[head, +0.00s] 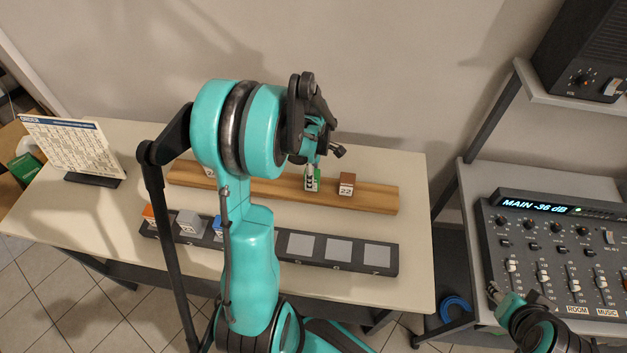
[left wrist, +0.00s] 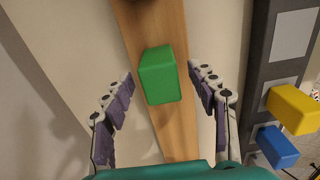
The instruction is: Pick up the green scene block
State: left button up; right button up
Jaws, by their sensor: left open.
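The green scene block (left wrist: 158,75) sits on the wooden rail in the left wrist view, between the fingers of my left gripper (left wrist: 167,98). The fingers are open, one on each side, apart from the block.
The wooden rail (head: 377,197) also carries a brown block (head: 346,184) marked 22. A dark strip (head: 390,262) in front has grey pads and orange, grey and blue blocks; the left wrist view shows a yellow block (left wrist: 294,108) there. An order board (head: 75,146) stands left.

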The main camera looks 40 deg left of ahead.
pick_arm(q)
jog(key=shift+f+b, duration=0.3)
jog(key=shift+f, duration=1.3)
jog(key=c, duration=1.3)
jog(key=shift+r, duration=0.1)
